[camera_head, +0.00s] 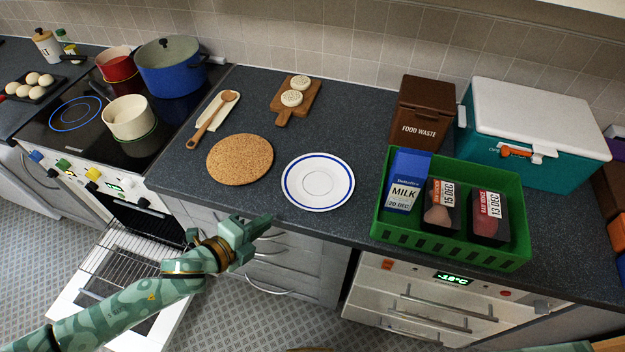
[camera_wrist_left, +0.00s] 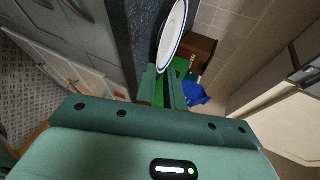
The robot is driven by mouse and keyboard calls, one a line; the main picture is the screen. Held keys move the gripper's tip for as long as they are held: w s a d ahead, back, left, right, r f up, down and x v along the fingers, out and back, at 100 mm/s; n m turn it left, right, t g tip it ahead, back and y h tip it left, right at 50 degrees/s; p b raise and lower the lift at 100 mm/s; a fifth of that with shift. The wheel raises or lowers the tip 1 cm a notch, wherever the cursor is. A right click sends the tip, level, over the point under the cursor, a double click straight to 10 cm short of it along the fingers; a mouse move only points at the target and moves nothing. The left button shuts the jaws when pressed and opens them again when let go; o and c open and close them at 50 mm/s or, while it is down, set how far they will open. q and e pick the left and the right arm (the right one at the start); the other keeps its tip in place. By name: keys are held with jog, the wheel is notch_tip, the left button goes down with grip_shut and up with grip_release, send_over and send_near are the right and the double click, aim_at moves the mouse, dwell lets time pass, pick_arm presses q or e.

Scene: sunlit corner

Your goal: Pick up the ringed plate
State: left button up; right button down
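The ringed plate (camera_head: 318,182) is white with a blue ring near its rim. It lies flat on the dark counter near the front edge, right of a round cork mat. It also shows in the left wrist view (camera_wrist_left: 173,33), partly cut off by the top edge. My left gripper (camera_head: 258,240) is in front of the counter, to the left of and nearer than the plate, not touching it. Its fingers (camera_wrist_left: 164,88) look apart, with nothing between them. My right gripper is not in view.
The cork mat (camera_head: 240,159) lies left of the plate. A green crate (camera_head: 455,249) with milk and packed food stands to the right. A board with pale rounds (camera_head: 284,114) is behind. The oven door (camera_head: 125,290) hangs open below left.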

aim_at(296, 203)
pick_arm(q)
jog(key=x, duration=0.5)
jog(key=shift+w+d+f+b, duration=0.1)
jog(key=shift+w+f+b, duration=0.1)
jog(key=shift+b, duration=0.15)
jog(key=shift+w+d+f, duration=0.15)
jog(key=shift+w+d, duration=0.25)
jog(key=shift+w, duration=0.05)
jog(key=b+x, duration=0.1)
jog(key=x, duration=0.3)
jog(key=shift+w+d+f, duration=0.2)
jog(key=shift+d, duration=0.1)
jog(key=shift+c, duration=0.3)
grip_shut()
jog(key=shift+r, duration=0.1)
